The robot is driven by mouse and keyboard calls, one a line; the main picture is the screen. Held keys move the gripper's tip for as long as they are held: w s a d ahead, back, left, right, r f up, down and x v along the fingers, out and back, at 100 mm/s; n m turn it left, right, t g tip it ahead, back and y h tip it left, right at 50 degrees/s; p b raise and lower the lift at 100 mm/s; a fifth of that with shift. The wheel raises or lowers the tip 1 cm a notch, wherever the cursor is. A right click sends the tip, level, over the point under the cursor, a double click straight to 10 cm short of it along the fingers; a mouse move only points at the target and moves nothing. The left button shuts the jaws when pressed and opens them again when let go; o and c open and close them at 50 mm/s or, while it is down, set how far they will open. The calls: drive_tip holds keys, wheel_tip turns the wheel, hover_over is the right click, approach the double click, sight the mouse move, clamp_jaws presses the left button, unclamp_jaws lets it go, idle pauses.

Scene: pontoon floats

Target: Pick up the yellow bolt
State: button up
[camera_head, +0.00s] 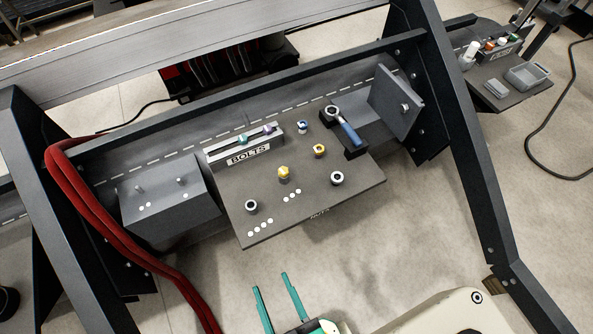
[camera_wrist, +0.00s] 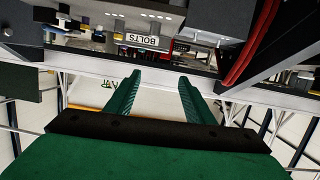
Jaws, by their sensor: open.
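Two small yellow pieces stand on the grey work plate (camera_head: 240,215) in the head view. One yellow piece (camera_head: 283,173) is near the middle, and another yellow piece (camera_head: 319,150) is farther right and back. Both look like hex heads; I cannot tell surely which is the bolt. My gripper (camera_head: 271,284), with green fingers, is open and empty at the bottom of the head view, in front of the plate and apart from it. In the wrist view, my open gripper (camera_wrist: 160,80) has nothing between its fingers.
A rack labelled BOLTS (camera_head: 248,156) stands at the plate's back left. A blue-handled tool (camera_head: 347,132) lies at the back right. Dark rings (camera_head: 251,205) and (camera_head: 337,178) sit near the front. Red hoses (camera_head: 100,222) hang left. Slanted dark beams flank the plate.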

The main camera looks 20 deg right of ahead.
drive_tip(key=w+d+f+n+g+h, duration=0.1)
drive_tip(key=w+d+f+h, duration=0.1)
drive_tip(key=w+d, duration=0.65)
drive_tip(key=w+d+f+h, duration=0.3)
drive_tip(key=w+d, duration=0.5)
drive_tip(key=w, duration=0.1)
drive_tip(key=w+d+r+m+g+h, duration=0.2)
drive_tip(key=w+d+r+m+g, duration=0.15)
drive_tip(key=d, duration=0.35)
drive_tip(key=w+d+r+m+g+h, duration=0.2)
drive_tip(key=w+d+m, duration=0.1)
drive_tip(key=w+d, duration=0.25)
drive_tip(key=w+d+r+m+g+h, duration=0.2)
drive_tip(key=w+d+m+g, duration=0.15)
drive_tip(key=d, duration=0.45)
drive_tip(key=m+g+y, duration=0.5)
drive_tip(key=m+y, duration=0.2)
drive_tip(key=y, duration=0.4)
hover_over(283, 170)
wheel_tip(283, 170, down, 6)
drive_tip(key=shift+r, duration=0.1)
wheel_tip(283, 170, down, 4)
drive_tip(key=shift+w+a+r+n, duration=0.1)
drive_tip(key=shift+a+r+n, duration=0.05)
drive_tip(key=shift+r+n, duration=0.15)
drive_tip(key=shift+d+f, duration=0.35)
drive_tip(key=shift+f, duration=0.2)
drive_tip(key=shift+a, duration=0.15)
clamp_jaws()
